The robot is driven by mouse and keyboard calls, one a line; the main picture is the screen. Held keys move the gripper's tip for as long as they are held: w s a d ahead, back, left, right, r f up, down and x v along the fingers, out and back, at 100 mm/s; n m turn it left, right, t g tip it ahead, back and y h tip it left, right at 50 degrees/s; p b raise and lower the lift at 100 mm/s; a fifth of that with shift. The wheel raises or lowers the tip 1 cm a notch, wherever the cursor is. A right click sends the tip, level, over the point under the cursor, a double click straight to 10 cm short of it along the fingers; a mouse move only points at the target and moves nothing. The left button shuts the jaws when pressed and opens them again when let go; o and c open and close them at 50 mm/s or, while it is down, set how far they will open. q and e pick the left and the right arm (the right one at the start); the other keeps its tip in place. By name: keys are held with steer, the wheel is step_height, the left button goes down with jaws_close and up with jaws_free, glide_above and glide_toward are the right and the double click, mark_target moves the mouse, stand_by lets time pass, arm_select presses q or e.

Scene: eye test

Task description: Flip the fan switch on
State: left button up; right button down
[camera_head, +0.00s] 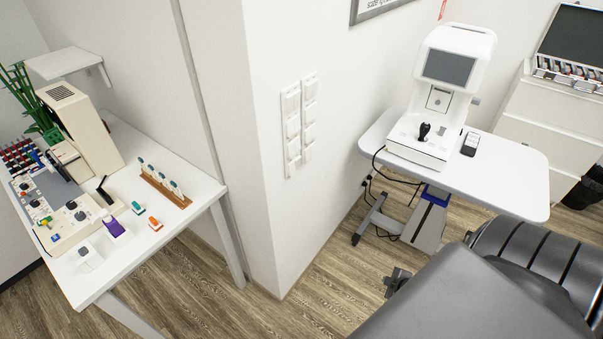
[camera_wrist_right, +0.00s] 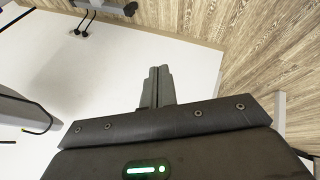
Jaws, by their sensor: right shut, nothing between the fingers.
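Two vertical columns of white wall switches sit side by side on the white wall near its corner in the head view, a left column (camera_head: 291,130) and a right column (camera_head: 309,115). I cannot tell which one is the fan switch or whether any is on. My right gripper (camera_wrist_right: 158,87) shows in the right wrist view, with its two fingers shut together and empty, in front of a plain white surface. No switch shows in that view. Neither gripper shows in the head view.
A white desk (camera_head: 205,193) with instruments stands at the left. A white eye-test machine (camera_head: 452,85) stands on a small table (camera_head: 520,180) at the right, cables below. A dark padded chair (camera_head: 470,295) fills the lower right. Wooden floor (camera_head: 195,290) is open between.

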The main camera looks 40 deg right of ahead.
mark_target(294, 173)
steer(key=w+d+r+n+t+y, duration=0.1)
steer(key=w+d+r+n+t, duration=0.2)
steer(key=w+r, duration=0.85)
steer(key=w+a+r+n+t+y, duration=0.2)
steer(key=w+a+r+n, duration=0.1)
steer(key=r, duration=0.5)
steer(key=w+a+r+n+t+y, duration=0.2)
steer(key=a+r+n, duration=0.3)
steer(key=r, duration=0.3)
steer(key=w+a+r+n+t+y+p, duration=0.1)
steer(key=w+a+r+n+t+y, duration=0.1)
steer(key=r, duration=0.7)
steer(key=w+a+n+y, duration=0.1)
steer(key=w+a+n, duration=0.1)
steer(key=shift+a, duration=0.3)
steer(key=shift+w, duration=0.1)
steer(key=p+x, duration=0.3)
steer(key=x, duration=1.1)
steer(key=shift+p, duration=0.4)
